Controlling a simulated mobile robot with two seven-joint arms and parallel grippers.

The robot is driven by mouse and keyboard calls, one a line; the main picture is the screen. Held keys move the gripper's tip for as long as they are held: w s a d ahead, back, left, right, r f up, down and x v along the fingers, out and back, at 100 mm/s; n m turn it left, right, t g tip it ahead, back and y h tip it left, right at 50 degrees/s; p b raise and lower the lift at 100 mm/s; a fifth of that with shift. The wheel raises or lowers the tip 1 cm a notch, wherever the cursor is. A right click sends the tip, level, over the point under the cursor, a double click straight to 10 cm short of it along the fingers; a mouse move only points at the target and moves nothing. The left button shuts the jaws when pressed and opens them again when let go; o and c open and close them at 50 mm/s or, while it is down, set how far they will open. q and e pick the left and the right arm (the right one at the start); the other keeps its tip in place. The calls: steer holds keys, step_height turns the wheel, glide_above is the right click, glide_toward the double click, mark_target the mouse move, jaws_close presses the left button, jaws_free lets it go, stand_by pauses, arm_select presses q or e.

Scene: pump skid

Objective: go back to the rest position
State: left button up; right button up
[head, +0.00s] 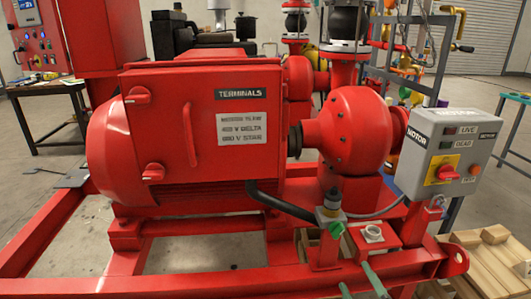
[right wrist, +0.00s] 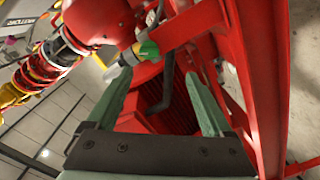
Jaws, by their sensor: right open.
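My left gripper is in neither view.
The red motor with its closed terminal box (head: 205,125) fills the middle. The red pump casing (head: 345,130) and grey isolator box (head: 448,150) stand to its right. The red front rail (head: 240,280) lies close to my right gripper. Wooden slats (head: 490,262) are at lower right.

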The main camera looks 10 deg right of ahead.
steer(key=s+a+f+m+g+y, duration=0.2)
steer(key=s+a+f+m+g, duration=0.2)
steer(key=s+a+f, duration=0.35)
steer(key=s+a+f+m+g+y, duration=0.1)
steer(key=s+a+f+m+g, duration=0.35)
steer(key=s+f, duration=0.5)
arm_select(q)
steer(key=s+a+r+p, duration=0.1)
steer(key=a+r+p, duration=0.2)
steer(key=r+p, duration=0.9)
steer(key=p, duration=0.5)
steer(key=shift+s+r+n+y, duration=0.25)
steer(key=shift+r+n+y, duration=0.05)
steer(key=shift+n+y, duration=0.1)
arm_select(e)
steer(key=s+d+r, duration=0.2)
steer(key=s+r, duration=0.1)
steer(key=r, duration=1.1)
steer(key=shift+d+r+h, duration=0.15)
steer(key=shift+r+h, duration=0.15)
steer(key=shift+r, duration=0.1)
steer(key=shift+m+t, duration=0.25)
